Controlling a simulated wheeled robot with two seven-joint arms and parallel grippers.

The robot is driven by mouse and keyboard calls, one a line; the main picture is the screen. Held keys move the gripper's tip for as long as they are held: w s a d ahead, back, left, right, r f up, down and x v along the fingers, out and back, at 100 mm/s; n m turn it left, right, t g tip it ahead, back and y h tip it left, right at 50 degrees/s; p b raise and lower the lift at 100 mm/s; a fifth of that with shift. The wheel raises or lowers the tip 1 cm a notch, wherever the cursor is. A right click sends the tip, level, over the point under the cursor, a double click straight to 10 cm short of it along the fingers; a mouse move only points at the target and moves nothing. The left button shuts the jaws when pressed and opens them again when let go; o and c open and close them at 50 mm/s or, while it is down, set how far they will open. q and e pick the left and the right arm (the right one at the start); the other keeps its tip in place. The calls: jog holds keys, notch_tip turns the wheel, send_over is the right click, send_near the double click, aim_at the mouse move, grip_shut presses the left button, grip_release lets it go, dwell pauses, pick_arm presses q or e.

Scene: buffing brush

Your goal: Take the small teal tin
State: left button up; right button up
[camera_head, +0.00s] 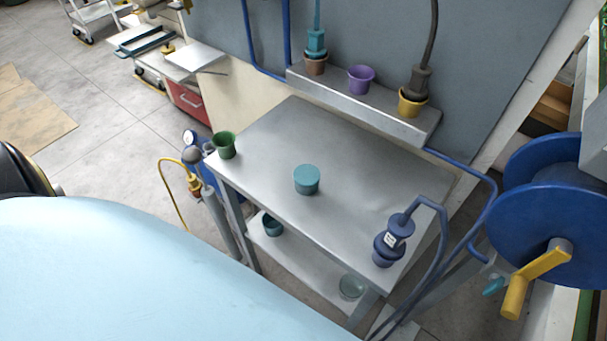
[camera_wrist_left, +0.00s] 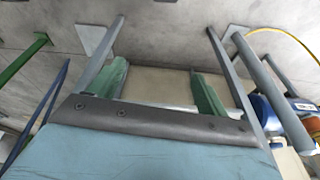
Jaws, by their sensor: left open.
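The small teal tin (camera_head: 306,181) is round with a flat lid and stands upright near the middle of the grey metal table top (camera_head: 345,150). Nothing touches it. My left gripper (camera_wrist_left: 160,78) shows only in the left wrist view, its two jaws apart with nothing between them. The tin is not recognisable in that view. The head view shows neither gripper, so I cannot tell the left gripper's distance from the tin.
A green cup (camera_head: 223,145) stands at the table's left corner, a blue brush-like tool (camera_head: 392,240) at its right. A raised back ledge (camera_head: 335,95) holds a purple cup (camera_head: 361,79) and two tools in pots. A blue reel (camera_head: 555,225) is at right.

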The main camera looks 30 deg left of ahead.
pick_arm(q)
jog(key=w+r+t, duration=0.1)
jog(key=w+r, duration=0.5)
jog(key=r, duration=0.1)
jog(key=n+t+b, duration=0.1)
jog(key=n+t, duration=0.1)
jog(key=t, duration=0.2)
send_near(302, 182)
jog(key=s+d+f, duration=0.1)
jog(key=s+f, duration=0.2)
jog(key=f, duration=0.3)
jog(key=s+d+f, duration=0.1)
jog(key=s+f, duration=0.2)
jog(key=f, duration=0.3)
jog(key=w+a+r+n+t+y, duration=0.1)
jog(key=w+r+t, duration=0.35)
jog(key=r, duration=0.35)
jog(key=shift+t, duration=0.45)
jog(key=b+x, duration=0.1)
jog(key=x, duration=0.7)
jog(key=shift+s+a, duration=0.1)
jog(key=shift+a, duration=0.05)
jog(key=x, duration=0.5)
jog(key=shift+a+b, duration=0.2)
jog(key=shift+b, duration=0.15)
jog(key=c, duration=1.1)
pick_arm(e)
jog(key=f, duration=0.2)
jog(key=shift+w+f, duration=0.4)
